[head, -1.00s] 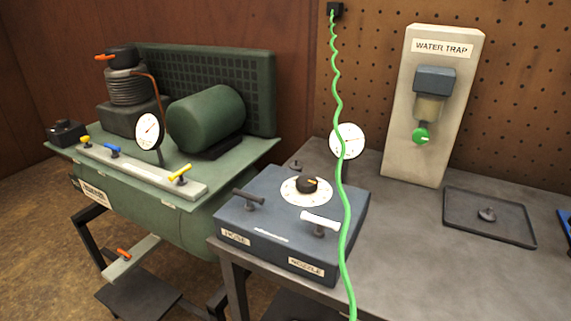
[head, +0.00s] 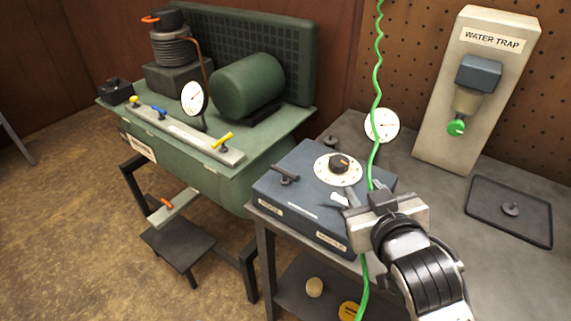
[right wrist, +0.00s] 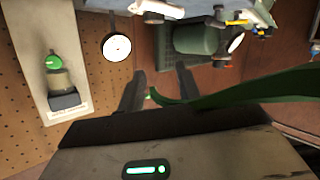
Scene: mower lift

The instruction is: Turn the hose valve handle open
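The blue-grey valve box (head: 272,196) sits at the left end of the grey bench. The dark hose valve handle (head: 285,173) is on its left part, above the HOSE label. A white handle (head: 339,199) on the right part, above the NOZZLE label, is partly covered by my gripper. My right gripper (head: 364,189) is over the box's right front, apart from the hose handle. In the right wrist view its two fingers (right wrist: 160,90) are spread, with no handle between them. I cannot clearly make out the hose handle there. My left gripper is not in view.
A green coiled hose (head: 376,80) hangs down past the box, close to my right gripper; it crosses the right wrist view (right wrist: 240,93). A round gauge (head: 382,125) and the water trap panel (head: 440,140) stand behind. The green compressor (head: 200,165) is left of the bench.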

